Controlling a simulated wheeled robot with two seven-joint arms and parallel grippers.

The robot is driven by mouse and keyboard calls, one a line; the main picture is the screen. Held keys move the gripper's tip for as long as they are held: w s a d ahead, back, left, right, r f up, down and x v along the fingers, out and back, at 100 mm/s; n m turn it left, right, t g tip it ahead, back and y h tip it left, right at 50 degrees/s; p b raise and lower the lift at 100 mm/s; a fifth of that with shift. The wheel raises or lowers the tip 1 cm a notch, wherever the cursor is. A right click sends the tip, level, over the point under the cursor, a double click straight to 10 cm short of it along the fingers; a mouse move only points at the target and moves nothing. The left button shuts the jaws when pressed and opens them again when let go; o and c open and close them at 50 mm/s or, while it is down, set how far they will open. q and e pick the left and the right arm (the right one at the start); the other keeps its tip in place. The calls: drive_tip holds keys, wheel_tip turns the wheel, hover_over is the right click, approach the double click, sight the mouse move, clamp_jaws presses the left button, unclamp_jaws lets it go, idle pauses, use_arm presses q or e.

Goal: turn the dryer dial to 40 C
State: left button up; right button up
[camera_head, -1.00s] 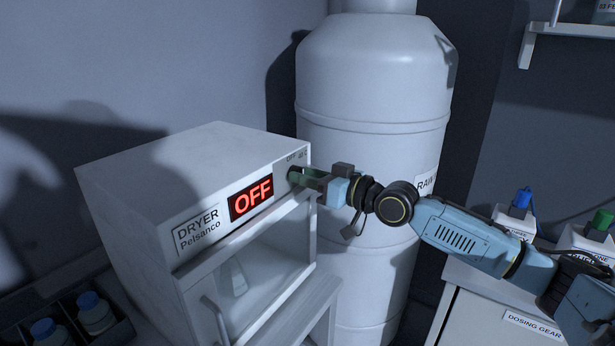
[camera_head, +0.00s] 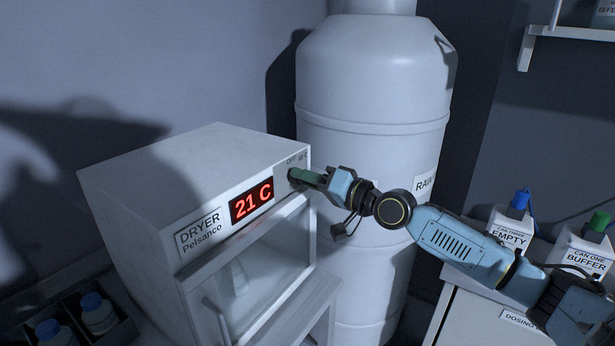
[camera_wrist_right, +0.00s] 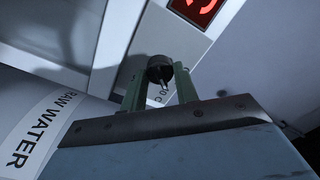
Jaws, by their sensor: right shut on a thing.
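The white dryer (camera_head: 150,190) stands at the left in the head view, with its red display (camera_head: 251,203) reading 21 C. The dark round dial (camera_wrist_right: 160,70) shows in the right wrist view, between the green fingers of my right gripper (camera_wrist_right: 159,90). In the head view my right gripper (camera_head: 296,177) reaches the dryer's front panel from the right and covers most of the dial. It is shut on the dial. Part of the dial's scale is hidden by the fingers. My left gripper is not in view.
A large white raw water tank (camera_head: 372,90) stands behind the dryer and my right arm. Cans with blue (camera_head: 520,200) and green (camera_head: 602,219) caps stand at the right. Blue-capped bottles (camera_head: 98,312) sit in a dark tray at lower left. The dryer's glass door (camera_head: 265,260) is below the panel.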

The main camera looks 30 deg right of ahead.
drive_tip(key=shift+m, duration=1)
drive_tip(key=o, duration=1)
drive_tip(key=shift+b+v, duration=3)
drive_tip(key=shift+v, duration=3.7)
